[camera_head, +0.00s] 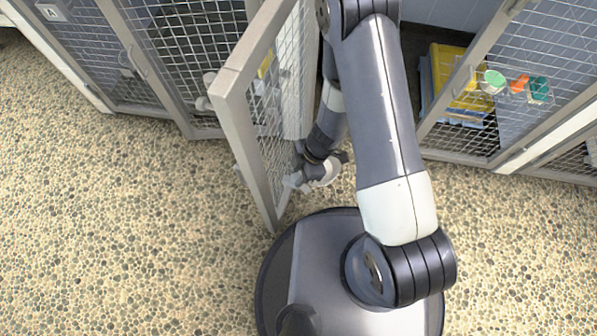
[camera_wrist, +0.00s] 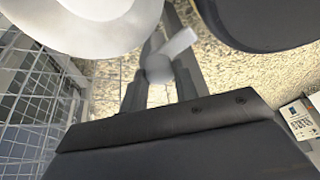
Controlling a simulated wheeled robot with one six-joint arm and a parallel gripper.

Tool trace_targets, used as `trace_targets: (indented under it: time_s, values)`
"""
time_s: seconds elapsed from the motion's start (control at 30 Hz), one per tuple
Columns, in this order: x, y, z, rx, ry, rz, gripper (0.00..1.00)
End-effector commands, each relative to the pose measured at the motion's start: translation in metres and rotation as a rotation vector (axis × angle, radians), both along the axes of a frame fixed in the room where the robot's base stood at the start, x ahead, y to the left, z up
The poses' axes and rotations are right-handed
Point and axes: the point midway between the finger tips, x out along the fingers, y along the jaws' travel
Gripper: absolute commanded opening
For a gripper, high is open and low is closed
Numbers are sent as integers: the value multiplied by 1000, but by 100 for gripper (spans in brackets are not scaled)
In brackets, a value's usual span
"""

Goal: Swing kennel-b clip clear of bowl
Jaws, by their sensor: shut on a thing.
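A grey-framed wire-mesh door (camera_head: 235,125) stands swung open toward me; its kennel letter is not readable. My gripper (camera_head: 297,180) is low beside the door's mesh, on its right side. In the wrist view my gripper (camera_wrist: 160,72) is shut on a pale grey piece (camera_wrist: 178,45), which appears to be the clip; the fingers partly hide it. A large white rounded thing (camera_wrist: 85,28), apparently the bowl, fills the upper left of the wrist view, close to the fingers. I cannot tell whether it touches the clip. The door's mesh (camera_wrist: 30,115) shows at the left.
A closed kennel with a plate marked A (camera_head: 50,13) is at the upper left. At the right, another mesh door (camera_head: 500,75) carries green, orange and teal items, with a yellow thing (camera_head: 450,75) behind it. The pebbled floor (camera_head: 110,230) is clear at left and right.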

Motion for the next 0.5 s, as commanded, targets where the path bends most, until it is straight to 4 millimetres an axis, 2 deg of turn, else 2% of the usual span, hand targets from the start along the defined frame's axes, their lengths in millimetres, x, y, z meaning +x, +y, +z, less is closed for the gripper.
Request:
trace_targets:
  time_s: [0.03, 0.07, 0.1, 0.3, 0.5]
  values:
    - [0, 0, 0, 0, 1, 0, 6]
    - [0, 0, 0, 0, 1, 0, 30]
    - [0, 0, 0, 0, 1, 0, 33]
    - [0, 0, 0, 0, 1, 1, 50]
    - [0, 0, 0, 0, 1, 1, 50]
